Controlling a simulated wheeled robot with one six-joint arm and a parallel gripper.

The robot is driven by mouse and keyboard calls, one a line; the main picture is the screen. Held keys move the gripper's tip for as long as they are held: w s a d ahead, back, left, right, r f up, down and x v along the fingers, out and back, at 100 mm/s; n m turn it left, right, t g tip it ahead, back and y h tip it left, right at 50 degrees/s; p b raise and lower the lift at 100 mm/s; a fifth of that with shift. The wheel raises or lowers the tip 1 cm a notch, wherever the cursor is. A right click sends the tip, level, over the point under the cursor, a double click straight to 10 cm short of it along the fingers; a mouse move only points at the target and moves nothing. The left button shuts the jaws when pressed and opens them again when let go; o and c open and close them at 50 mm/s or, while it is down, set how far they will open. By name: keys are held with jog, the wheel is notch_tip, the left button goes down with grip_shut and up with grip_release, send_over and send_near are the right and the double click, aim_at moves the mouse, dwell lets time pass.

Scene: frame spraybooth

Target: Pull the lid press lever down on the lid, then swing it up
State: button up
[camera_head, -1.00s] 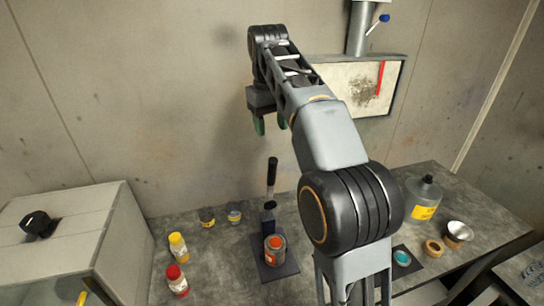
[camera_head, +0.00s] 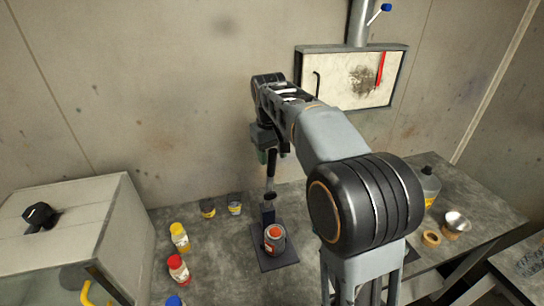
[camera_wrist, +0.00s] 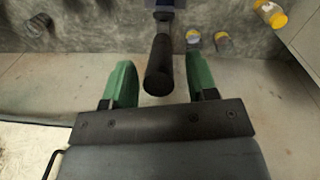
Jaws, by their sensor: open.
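The lid press lever (camera_head: 270,165) stands upright with a black grip, on the press base (camera_head: 283,258) on the bench. In the wrist view the lever's grip (camera_wrist: 159,68) points toward the camera, between the two green fingers and apart from both. The orange-topped can (camera_head: 275,240) sits on the press base in front of the post. My gripper (camera_head: 268,155) is at the lever's top in the head view, and its open green fingers (camera_wrist: 160,85) are also seen in the wrist view. The far finger is partly hidden in the head view.
A yellow bottle (camera_head: 180,238) and a red-capped bottle (camera_head: 178,270) stand left of the press. A white cabinet (camera_head: 75,215) is at the left.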

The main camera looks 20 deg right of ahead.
jog(key=shift+f, duration=0.55)
grip_shut()
